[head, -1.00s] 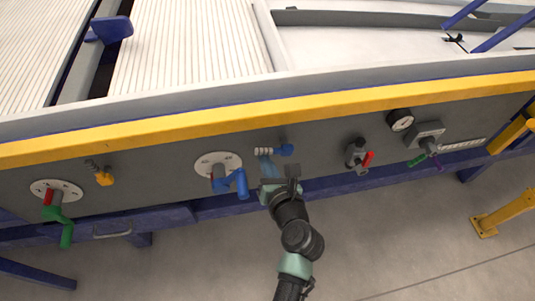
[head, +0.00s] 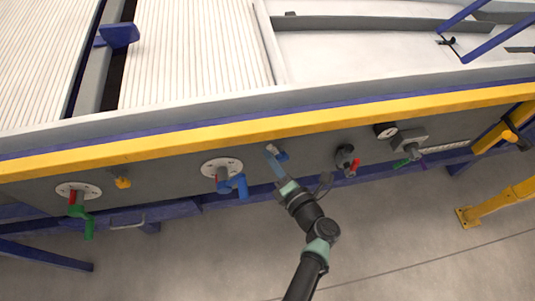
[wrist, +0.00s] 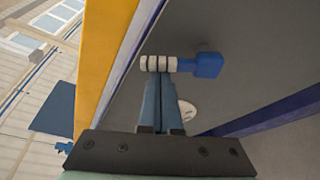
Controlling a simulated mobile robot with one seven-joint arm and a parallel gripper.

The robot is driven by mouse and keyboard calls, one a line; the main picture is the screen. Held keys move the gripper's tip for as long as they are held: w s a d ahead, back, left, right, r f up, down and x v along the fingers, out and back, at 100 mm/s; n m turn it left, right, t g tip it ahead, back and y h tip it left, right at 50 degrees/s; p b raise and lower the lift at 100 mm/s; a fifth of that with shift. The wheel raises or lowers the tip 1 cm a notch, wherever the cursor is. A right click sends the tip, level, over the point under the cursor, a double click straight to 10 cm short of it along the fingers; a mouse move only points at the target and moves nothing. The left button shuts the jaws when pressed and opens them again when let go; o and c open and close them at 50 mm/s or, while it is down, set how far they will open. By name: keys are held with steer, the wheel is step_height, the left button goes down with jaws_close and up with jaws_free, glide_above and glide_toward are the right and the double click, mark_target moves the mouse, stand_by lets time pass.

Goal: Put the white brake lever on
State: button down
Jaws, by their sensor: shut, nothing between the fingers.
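The white brake lever (wrist: 158,63) shows in the wrist view as a short white grip with dark rings. Its right end joins a blue block (wrist: 208,65) on the grey panel. My gripper (head: 271,150) is shut and empty. In the wrist view its two blue fingers (wrist: 160,82) are together and their tips are at the near side of the white grip. I cannot tell whether they touch it.
A yellow rail (head: 230,134) runs above the grey panel. A blue valve handle (head: 236,184) is left of my gripper, and a black valve with a red lever (head: 353,165) is right. A green handle (head: 84,220) is far left. A yellow post (head: 495,203) stands at right.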

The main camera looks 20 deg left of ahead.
steer(key=shift+w+d+r+m+p, duration=0.5)
steer(key=shift+d+r+p, duration=0.1)
steer(key=shift+p, duration=0.15)
steer(key=shift+w+d+p, duration=0.15)
steer(key=shift+d+p, duration=0.15)
steer(key=shift+p, duration=0.05)
steer(key=shift+d, duration=0.1)
